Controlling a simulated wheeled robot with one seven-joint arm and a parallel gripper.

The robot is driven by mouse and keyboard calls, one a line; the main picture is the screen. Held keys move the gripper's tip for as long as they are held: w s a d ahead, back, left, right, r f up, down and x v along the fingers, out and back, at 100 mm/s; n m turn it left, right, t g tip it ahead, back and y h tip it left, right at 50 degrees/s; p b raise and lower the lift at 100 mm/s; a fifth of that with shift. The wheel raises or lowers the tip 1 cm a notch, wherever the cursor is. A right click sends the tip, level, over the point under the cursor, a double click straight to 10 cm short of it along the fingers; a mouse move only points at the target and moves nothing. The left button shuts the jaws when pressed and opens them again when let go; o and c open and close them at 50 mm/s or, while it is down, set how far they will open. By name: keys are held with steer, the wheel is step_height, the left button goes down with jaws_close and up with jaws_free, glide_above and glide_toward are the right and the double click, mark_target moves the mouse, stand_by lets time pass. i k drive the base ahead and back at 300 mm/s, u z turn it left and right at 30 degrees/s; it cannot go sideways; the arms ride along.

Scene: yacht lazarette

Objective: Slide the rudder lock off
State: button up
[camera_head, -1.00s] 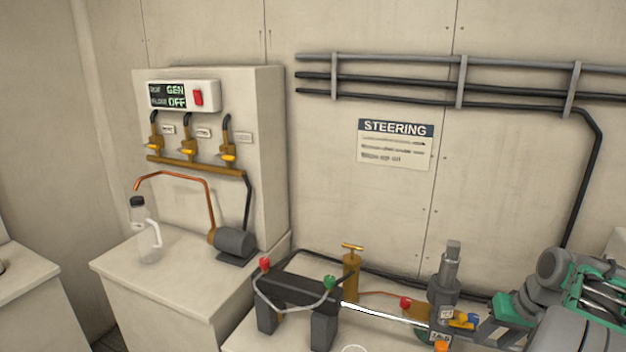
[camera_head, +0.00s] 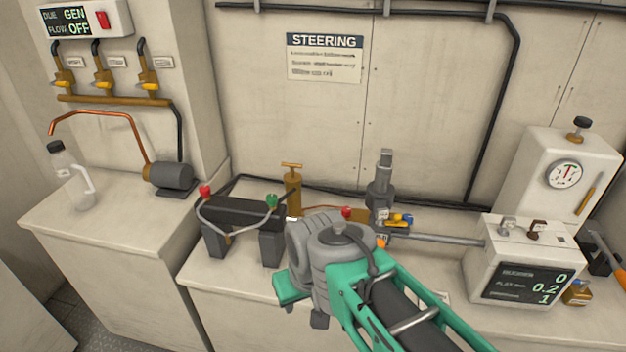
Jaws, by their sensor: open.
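No part is labelled as the rudder lock, and I cannot tell which one it is. A dark block on two legs (camera_head: 238,211), with a red knob, a green knob and a bent grey rod, stands on the bench. A grey upright fitting (camera_head: 381,187) stands to its right, with blue and yellow parts at its foot. A grey rod (camera_head: 440,239) runs right from there to a display box. My gripper (camera_head: 305,303) shows only in part below my wrist, in front of the bench. It is open and empty as far as I see. My arm hides the bench between block and fitting.
A brass pump (camera_head: 291,188) stands behind the block. The display box (camera_head: 520,262) and a gauge tank (camera_head: 566,170) are at right. A clear bottle (camera_head: 72,178) and a motor (camera_head: 170,176) are on the left counter. A STEERING sign (camera_head: 325,58) is on the wall.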

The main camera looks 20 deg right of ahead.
mark_target(381, 241)
steer(key=u, duration=2.65)
steer(key=k, duration=0.35)
steer(key=z, duration=1.1)
